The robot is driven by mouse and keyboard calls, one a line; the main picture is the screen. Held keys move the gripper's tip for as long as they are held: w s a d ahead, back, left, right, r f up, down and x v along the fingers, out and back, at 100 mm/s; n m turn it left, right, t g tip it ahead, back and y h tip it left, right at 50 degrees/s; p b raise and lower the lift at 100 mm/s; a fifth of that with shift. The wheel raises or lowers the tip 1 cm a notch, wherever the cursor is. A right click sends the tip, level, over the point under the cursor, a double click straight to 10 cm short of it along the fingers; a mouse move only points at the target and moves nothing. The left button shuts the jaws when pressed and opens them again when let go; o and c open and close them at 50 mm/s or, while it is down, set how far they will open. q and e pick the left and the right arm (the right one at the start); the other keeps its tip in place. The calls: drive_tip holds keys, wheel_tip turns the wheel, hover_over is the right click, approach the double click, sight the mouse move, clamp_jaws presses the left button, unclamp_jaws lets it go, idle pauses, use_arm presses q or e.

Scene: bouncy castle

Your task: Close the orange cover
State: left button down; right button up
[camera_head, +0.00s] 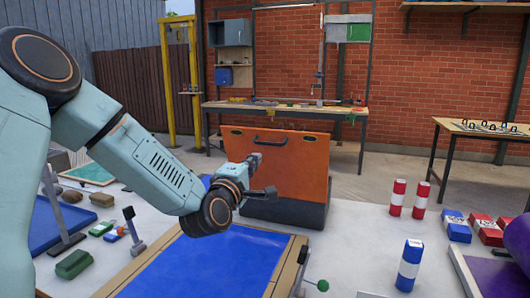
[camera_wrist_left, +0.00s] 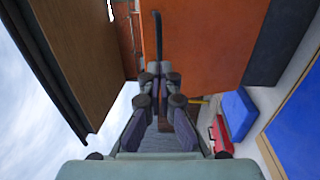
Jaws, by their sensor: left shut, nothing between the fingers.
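The orange cover (camera_head: 300,165) stands upright as a flat panel, with a dark handle near its top edge and a dark base below. It also fills the upper right of the left wrist view (camera_wrist_left: 215,40). My left gripper (camera_head: 263,174) is in front of the cover, overlapping its left part in the head view. In the left wrist view its fingers (camera_wrist_left: 159,70) are shut with nothing between them, close to the orange surface. I cannot tell whether they touch it. A dark bar shows just beyond the fingertips. My right gripper is not in view.
A blue mat (camera_head: 210,265) with a wooden border lies in front of the cover. Red-and-white cylinders (camera_head: 397,197) and a blue-and-white one (camera_head: 409,265) stand at right. A workbench (camera_head: 285,108) stands behind. Small items lie at left.

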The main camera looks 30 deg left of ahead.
sight(267, 144)
use_arm(q)
drive_tip(key=x, duration=0.7)
drive_tip(key=shift+w+a+r+b, duration=0.1)
drive_tip(key=shift+w+a+b, duration=0.1)
drive_tip(key=shift+b, duration=0.15)
drive_tip(key=shift+w, duration=0.15)
